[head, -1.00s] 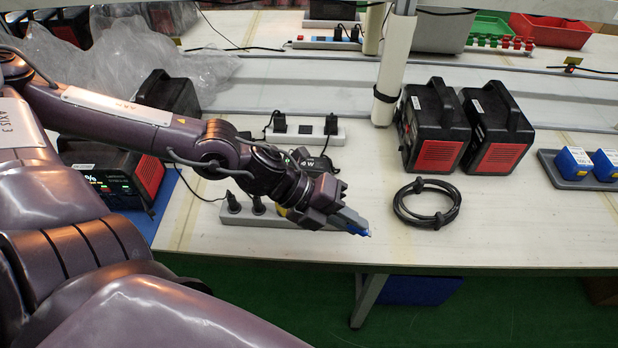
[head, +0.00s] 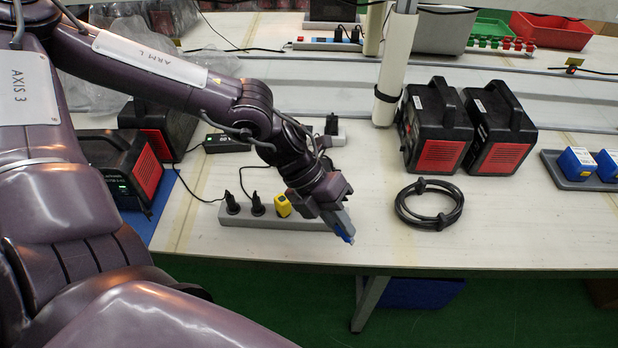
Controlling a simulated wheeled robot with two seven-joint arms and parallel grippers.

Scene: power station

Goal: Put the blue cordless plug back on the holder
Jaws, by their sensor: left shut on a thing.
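My left gripper (head: 345,229) is shut on the blue plug (head: 344,234), of which only a small blue part shows between the fingers. It points down at the right end of a grey power strip (head: 258,220) near the table's front edge. I cannot tell whether the plug touches the strip. The strip also carries two black plugs and a yellow plug (head: 283,205). A grey holder (head: 570,184) with blue plugs (head: 577,163) on it lies at the right edge of the view. My right gripper is not in view.
A coiled black cable (head: 428,222) lies right of my left gripper. Two black and red power units (head: 436,125) stand behind it, next to a white post (head: 392,70). Another power unit (head: 120,165) sits on a blue mat at left. Bare table lies between the coil and the holder.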

